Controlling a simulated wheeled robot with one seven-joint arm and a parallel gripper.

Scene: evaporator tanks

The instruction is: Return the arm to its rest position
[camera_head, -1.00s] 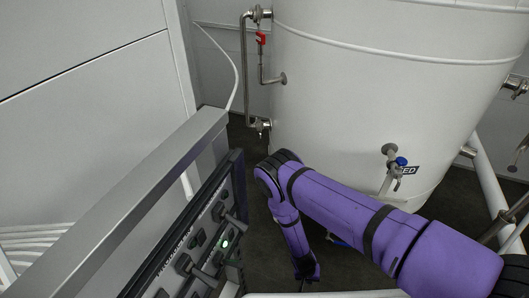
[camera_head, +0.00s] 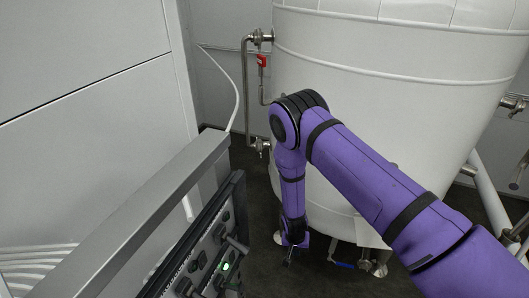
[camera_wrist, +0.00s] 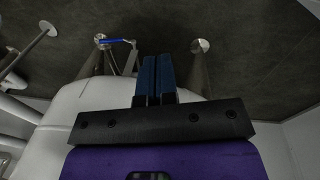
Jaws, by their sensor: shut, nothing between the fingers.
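My purple arm (camera_head: 365,175) reaches in from the lower right in the head view, rises to its elbow and hangs down from there. My gripper (camera_head: 288,264) is at the lower end, small in that view, in front of the tank's lower part and right of the control panel. In the wrist view my gripper (camera_wrist: 157,62) shows two blue fingers side by side. They are shut with nothing between them and point over the dark floor (camera_wrist: 250,50).
A large white tank (camera_head: 400,90) stands behind my arm. A control panel (camera_head: 215,250) with a green light and a grey metal frame (camera_head: 140,215) are close on the left. A blue-handled valve (camera_head: 343,265) is under the tank. A pipe with a red handle (camera_head: 262,60) runs along its left side.

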